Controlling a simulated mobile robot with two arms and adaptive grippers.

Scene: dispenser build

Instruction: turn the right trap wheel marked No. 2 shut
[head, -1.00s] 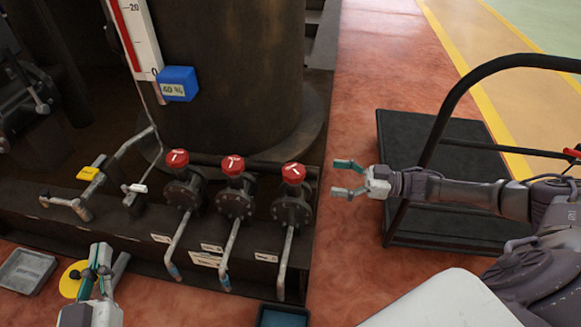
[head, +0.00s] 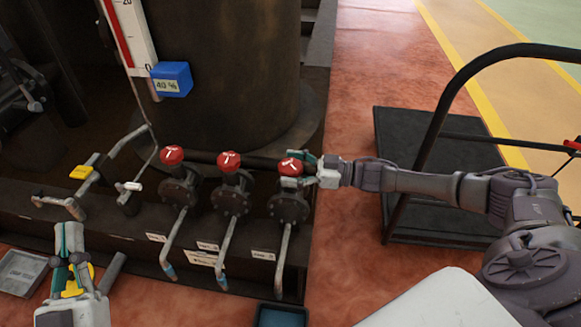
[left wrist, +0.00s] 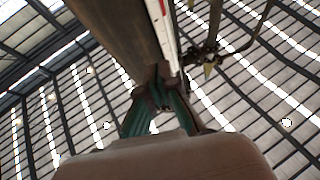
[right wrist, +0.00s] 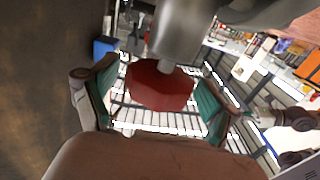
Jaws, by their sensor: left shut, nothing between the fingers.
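Three red wheels stand in a row on dark valves in the head view: a left wheel (head: 172,155), a middle wheel (head: 229,160) and the right trap wheel (head: 290,167). My right gripper (head: 297,168) is at the right wheel, coming from the right. In the right wrist view the red wheel (right wrist: 160,86) sits between the spread teal fingers (right wrist: 160,98). The fingers are open around it; I cannot tell whether either touches. My left gripper (head: 68,232) is shut and empty at the lower left, away from the valves. The number on the right valve's label (head: 263,254) is unreadable.
A large dark tank (head: 230,75) stands behind the valves, with a blue box (head: 171,79) marked 40 %. Bent outlet pipes hang in front. A blue tray (head: 282,316) is on the floor below.

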